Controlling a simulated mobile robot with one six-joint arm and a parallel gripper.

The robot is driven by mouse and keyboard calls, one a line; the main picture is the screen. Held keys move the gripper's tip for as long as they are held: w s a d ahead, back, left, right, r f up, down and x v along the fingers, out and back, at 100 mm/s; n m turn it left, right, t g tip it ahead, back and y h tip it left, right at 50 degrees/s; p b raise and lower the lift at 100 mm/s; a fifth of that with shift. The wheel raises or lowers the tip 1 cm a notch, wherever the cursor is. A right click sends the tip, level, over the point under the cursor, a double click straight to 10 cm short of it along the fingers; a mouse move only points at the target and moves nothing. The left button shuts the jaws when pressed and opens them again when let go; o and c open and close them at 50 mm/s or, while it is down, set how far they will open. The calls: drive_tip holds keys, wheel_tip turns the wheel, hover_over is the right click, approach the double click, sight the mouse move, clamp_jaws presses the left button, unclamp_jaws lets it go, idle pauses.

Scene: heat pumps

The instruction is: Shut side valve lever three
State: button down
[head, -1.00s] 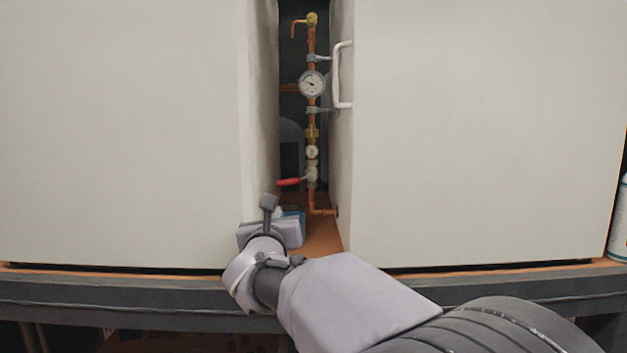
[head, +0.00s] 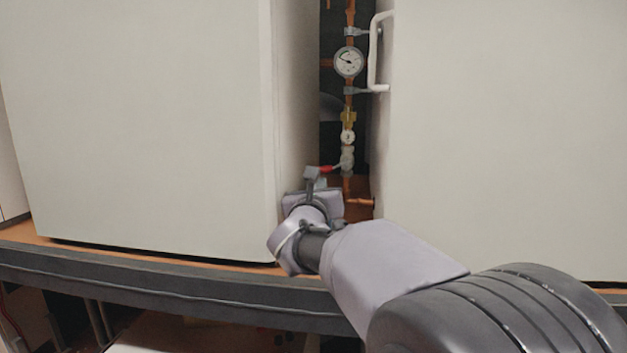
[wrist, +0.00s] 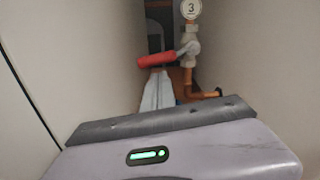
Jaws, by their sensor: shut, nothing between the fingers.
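The red valve lever (head: 330,169) sits low on the copper pipe in the gap between two white cabinets. In the wrist view the red lever (wrist: 157,59) points left from its valve body (wrist: 190,48), roughly level. A round tag marked 3 (wrist: 191,9) is just above it. My gripper (wrist: 158,92) is shut and empty, its fingertips just below the lever's red handle; I cannot tell whether they touch it. In the head view my wrist (head: 312,205) is at the gap's mouth and hides the fingers and part of the lever.
The left cabinet (head: 150,110) and right cabinet (head: 500,130) wall in a narrow gap. A pressure gauge (head: 348,61) and a white handle (head: 374,50) are higher up. A copper elbow (wrist: 205,94) lies right of my fingers.

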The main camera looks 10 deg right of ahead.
drive_tip(key=shift+w+r, duration=0.15)
drive_tip(key=shift+r, duration=0.1)
